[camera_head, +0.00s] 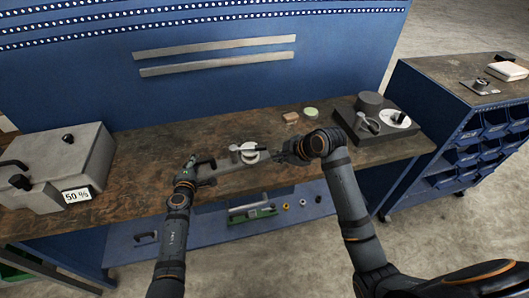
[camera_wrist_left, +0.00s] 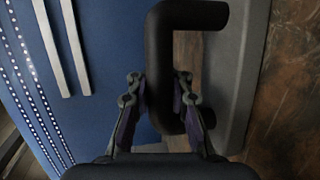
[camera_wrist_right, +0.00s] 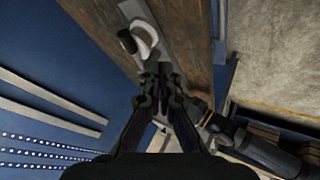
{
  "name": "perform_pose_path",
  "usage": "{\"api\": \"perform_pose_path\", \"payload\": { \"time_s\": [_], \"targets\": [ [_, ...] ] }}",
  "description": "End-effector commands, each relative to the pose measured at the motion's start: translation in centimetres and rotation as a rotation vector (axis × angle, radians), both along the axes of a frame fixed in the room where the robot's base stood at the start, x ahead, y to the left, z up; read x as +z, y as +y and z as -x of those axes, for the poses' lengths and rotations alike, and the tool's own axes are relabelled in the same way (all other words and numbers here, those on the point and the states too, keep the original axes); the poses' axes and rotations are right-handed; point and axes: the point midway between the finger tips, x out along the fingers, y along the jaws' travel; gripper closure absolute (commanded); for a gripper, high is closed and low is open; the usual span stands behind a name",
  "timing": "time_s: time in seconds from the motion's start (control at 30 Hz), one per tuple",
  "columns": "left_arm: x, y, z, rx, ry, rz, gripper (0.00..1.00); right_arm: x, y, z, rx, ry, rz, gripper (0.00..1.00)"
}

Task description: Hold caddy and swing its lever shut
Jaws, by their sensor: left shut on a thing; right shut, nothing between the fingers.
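The caddy (camera_head: 230,167) is a flat grey bar near the bench's front edge, with a white round part (camera_head: 250,153) and a lever on top. A black handle (camera_wrist_left: 158,60) stands at its left end. My left gripper (camera_head: 196,164) is shut on that handle; its fingers (camera_wrist_left: 160,98) lie either side of the handle's grip in the left wrist view. My right gripper (camera_head: 282,155) is shut and empty just right of the caddy. In the right wrist view its tips (camera_wrist_right: 160,78) are close below the white part (camera_wrist_right: 146,38) and black lever knob (camera_wrist_right: 126,41). Contact there is unclear.
A dark fixture (camera_head: 372,137) with a grey cylinder and white disc stands at the bench's right. A large grey box (camera_head: 88,155) reading 50 % stands at the left. A small brown block (camera_head: 290,117) and greenish disc (camera_head: 311,112) lie behind the right gripper.

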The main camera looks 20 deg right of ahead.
Motion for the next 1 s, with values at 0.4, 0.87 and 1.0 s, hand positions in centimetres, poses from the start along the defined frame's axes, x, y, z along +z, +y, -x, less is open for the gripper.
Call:
{"api": "perform_pose_path", "payload": {
  "time_s": [0.4, 0.87, 1.0],
  "targets": [
    [0.2, 0.0, -0.1, 0.001, -0.003, 0.000, 1.00, -6.0, 2.6, -4.3, 0.001, 0.004, -0.001, 1.00],
    [0.2, 0.0, -0.1, 0.001, -0.003, -0.001, 1.00, -6.7, 2.5, -9.3, 0.001, 0.001, 0.001, 1.00],
    [0.2, 0.0, -0.1, 0.001, -0.003, -0.001, 1.00, -6.7, 2.5, -9.4, 0.001, 0.001, 0.001, 1.00]
  ]
}}
